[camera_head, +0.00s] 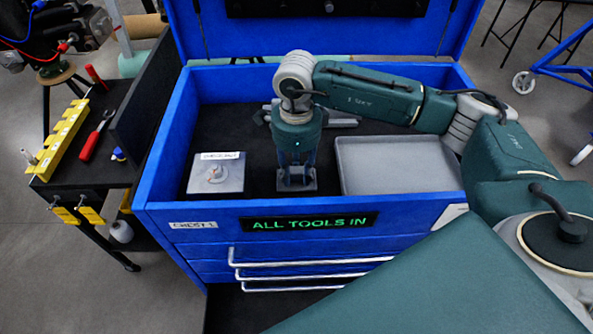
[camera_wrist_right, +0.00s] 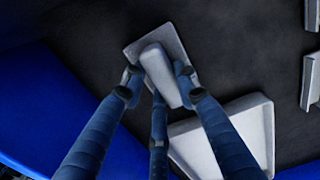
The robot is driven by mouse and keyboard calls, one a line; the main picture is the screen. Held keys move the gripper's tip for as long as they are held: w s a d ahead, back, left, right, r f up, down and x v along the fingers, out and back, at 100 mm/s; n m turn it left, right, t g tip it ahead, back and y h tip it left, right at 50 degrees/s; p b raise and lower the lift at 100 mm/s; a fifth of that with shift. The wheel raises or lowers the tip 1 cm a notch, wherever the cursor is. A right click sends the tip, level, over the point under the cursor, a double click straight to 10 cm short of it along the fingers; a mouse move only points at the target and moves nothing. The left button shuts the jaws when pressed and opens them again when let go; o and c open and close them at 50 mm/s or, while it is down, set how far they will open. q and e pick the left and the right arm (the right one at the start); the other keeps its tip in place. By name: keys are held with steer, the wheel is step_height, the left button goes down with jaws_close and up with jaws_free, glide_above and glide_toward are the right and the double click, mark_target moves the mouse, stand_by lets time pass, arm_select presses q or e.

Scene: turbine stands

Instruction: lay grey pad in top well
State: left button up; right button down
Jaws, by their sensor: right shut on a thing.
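My right gripper (camera_head: 297,172) points straight down inside the top well (camera_head: 240,120) of the blue chest, near the middle. It is shut on the grey pad (camera_head: 298,187), of which only a little shows below the fingers in the head view. In the right wrist view the grey pad (camera_wrist_right: 160,72) is a flat plate with a raised block, and the fingers (camera_wrist_right: 158,76) grip the block from both sides. The pad is at or close to the black well floor; I cannot tell whether it touches. My left gripper is not in view.
A grey block with a white label (camera_head: 215,177) sits left in the well. A shallow grey tray (camera_head: 398,165) lies on the right. Grey bars (camera_head: 342,122) lie behind my gripper. A side bench (camera_head: 95,165) holds a yellow rack and red-handled tools. A lit sign (camera_head: 310,222) reads "ALL TOOLS IN".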

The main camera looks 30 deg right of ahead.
mark_target(297, 171)
steer(key=shift+f, duration=0.25)
steer(key=c, duration=1.1)
jaws_free()
steer(key=shift+r, duration=0.1)
steer(key=shift+r+p, duration=1.55)
steer(key=shift+r, duration=1.9)
